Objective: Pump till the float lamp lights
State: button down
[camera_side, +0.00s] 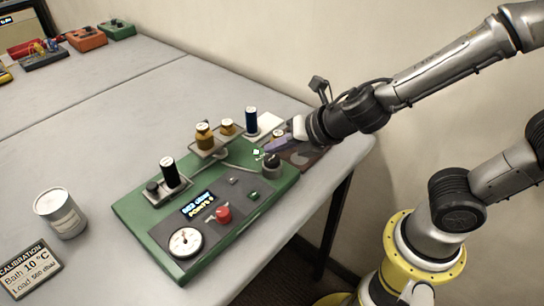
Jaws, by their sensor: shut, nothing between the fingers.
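A green instrument board (140,228) lies on the table with a grey panel, a small display (198,205) with lit text, a red button (223,214) and a round white dial gauge (186,242). A black knob (271,162) stands at the board's right end. A small bright green spot (256,153) shows near it, and a green patch (253,196) shows on the panel. I cannot tell which, if any, is the float lamp. My gripper (271,147) is shut and empty, just behind the black knob; whether it touches anything is unclear.
Brass-coloured cylinders (205,136), a dark blue cylinder (251,120) and a black cylinder (169,172) stand upright on the apparatus. A white-grey can (61,213) and a calibration sign (27,270) stand at left. Coloured boxes (86,38) lie far back.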

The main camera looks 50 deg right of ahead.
aim_at(277, 160)
jog(key=shift+r, duration=2.5)
jog(key=shift+d+r, duration=0.1)
jog(key=shift+d, duration=0.1)
jog(key=s+d+r+m+h, duration=0.2)
jog(key=s+d+r+m, duration=0.1)
jog(key=d+m, duration=0.35)
jog(key=s+d+r+m+h, duration=0.2)
jog(key=s+d+r+m, duration=0.15)
jog(key=d+m, duration=0.3)
jog(key=s+a+f+m+g+y, duration=0.3)
jog(key=s+m, duration=0.7)
jog(key=m, duration=0.5)
jog(key=shift+s+a+f+g, duration=0.3)
jog(key=shift+a+f, duration=0.1)
jog(key=shift+f, duration=0.3)
